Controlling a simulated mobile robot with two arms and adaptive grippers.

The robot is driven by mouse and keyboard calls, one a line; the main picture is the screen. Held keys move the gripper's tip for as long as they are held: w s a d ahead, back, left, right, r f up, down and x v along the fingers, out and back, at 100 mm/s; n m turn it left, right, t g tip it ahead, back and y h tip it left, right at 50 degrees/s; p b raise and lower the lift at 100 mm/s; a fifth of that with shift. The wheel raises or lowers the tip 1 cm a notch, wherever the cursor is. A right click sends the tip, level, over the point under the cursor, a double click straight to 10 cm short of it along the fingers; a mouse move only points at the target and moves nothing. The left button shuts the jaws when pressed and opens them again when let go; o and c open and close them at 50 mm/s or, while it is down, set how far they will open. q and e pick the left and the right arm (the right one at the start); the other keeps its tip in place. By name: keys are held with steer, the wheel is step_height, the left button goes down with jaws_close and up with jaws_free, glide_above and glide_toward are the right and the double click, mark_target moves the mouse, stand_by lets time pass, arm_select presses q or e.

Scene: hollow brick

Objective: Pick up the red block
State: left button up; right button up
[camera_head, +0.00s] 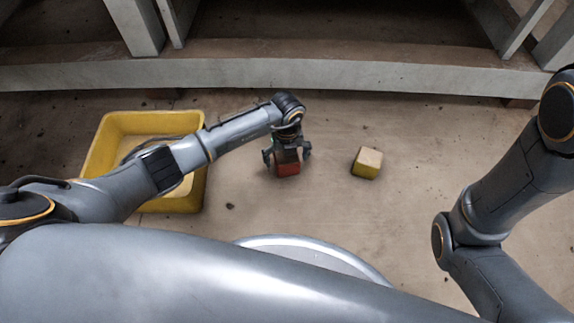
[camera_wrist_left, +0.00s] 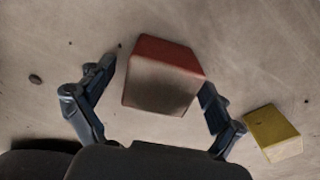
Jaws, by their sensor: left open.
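The red block (camera_head: 288,169) sits on the floor near the middle of the head view, partly hidden by my left gripper (camera_head: 287,155). In the left wrist view the red block (camera_wrist_left: 163,75) lies between the two spread fingers of my left gripper (camera_wrist_left: 155,100). The left gripper is open, with a finger on each side of the block. I cannot tell whether the right finger touches it. My right arm shows at the right of the head view, but its gripper is not in view.
A yellow block (camera_head: 367,163) stands on the floor right of the red block; it also shows in the left wrist view (camera_wrist_left: 272,133). A yellow bin (camera_head: 95,165) stands at left, under my left arm. A concrete ledge (camera_head: 300,75) runs along the back.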

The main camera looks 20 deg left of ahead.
arm_select(q)
steer(key=c, duration=1.4)
steer(key=shift+r, duration=0.15)
